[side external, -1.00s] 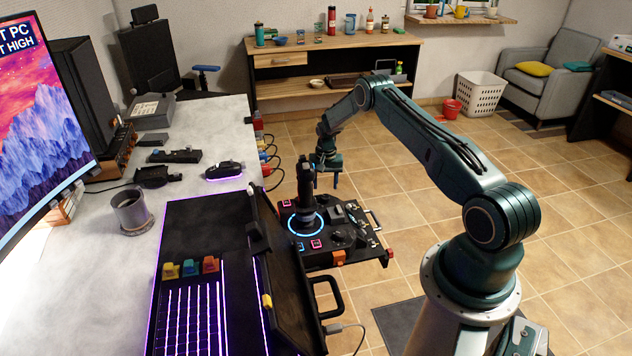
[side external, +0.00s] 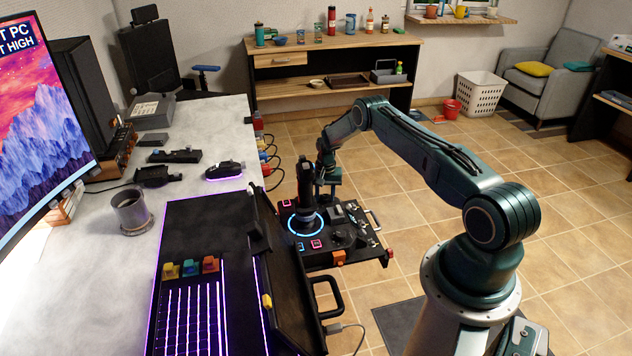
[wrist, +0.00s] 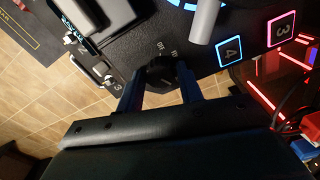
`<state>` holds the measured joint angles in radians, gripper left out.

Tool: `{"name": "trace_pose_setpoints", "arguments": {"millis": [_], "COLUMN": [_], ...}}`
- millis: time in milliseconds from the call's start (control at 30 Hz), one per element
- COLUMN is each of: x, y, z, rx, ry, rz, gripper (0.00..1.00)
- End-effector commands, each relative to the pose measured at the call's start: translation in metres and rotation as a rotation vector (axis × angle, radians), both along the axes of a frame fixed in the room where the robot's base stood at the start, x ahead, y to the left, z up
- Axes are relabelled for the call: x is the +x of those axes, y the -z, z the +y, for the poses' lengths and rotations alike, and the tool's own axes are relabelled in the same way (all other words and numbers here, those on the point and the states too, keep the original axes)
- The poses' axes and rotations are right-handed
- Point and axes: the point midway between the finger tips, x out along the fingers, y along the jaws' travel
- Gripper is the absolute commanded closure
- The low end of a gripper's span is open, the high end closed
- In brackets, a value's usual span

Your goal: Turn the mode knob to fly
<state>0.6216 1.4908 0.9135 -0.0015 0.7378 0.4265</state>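The mode knob (wrist: 160,70) is a small dark round dial with short white labels beside it in the wrist view. The labels are too small to read surely, and the pointer's setting cannot be told. My gripper (wrist: 161,82) is open, with one blue finger on each side of the knob. Whether the fingers touch it cannot be told. In the side view my gripper (side external: 325,188) is low over the far edge of the black control panel (side external: 325,262), just behind the joystick. The knob is not clearly visible there.
The joystick (side external: 305,195) stands close to my gripper, with a blue light ring at its base. Lit buttons 4 (wrist: 230,52) and 3 (wrist: 281,29) are right of the knob in the wrist view. Toggle switches (wrist: 70,38) are left of it. Open floor lies beyond the panel.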

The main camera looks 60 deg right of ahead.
Motion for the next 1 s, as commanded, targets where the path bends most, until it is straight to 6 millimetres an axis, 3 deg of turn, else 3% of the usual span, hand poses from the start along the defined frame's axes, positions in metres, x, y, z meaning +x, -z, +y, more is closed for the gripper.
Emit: {"name": "trace_pose_setpoints", "arguments": {"millis": [33,133,567,1000], "x": [-0.0001,-0.0001,0.0003,0.0005], "y": [0.0000,-0.0001,-0.0001,0.0001], "z": [0.0001,0.0001,0.0001,-0.0002], "rx": [0.000,0.000,0.000,-0.002], "ry": [0.000,0.000,-0.054,-0.348], "rz": [0.000,0.000,0.000,-0.001], "gripper": [0.74,0.93,0.93,0.93]}}
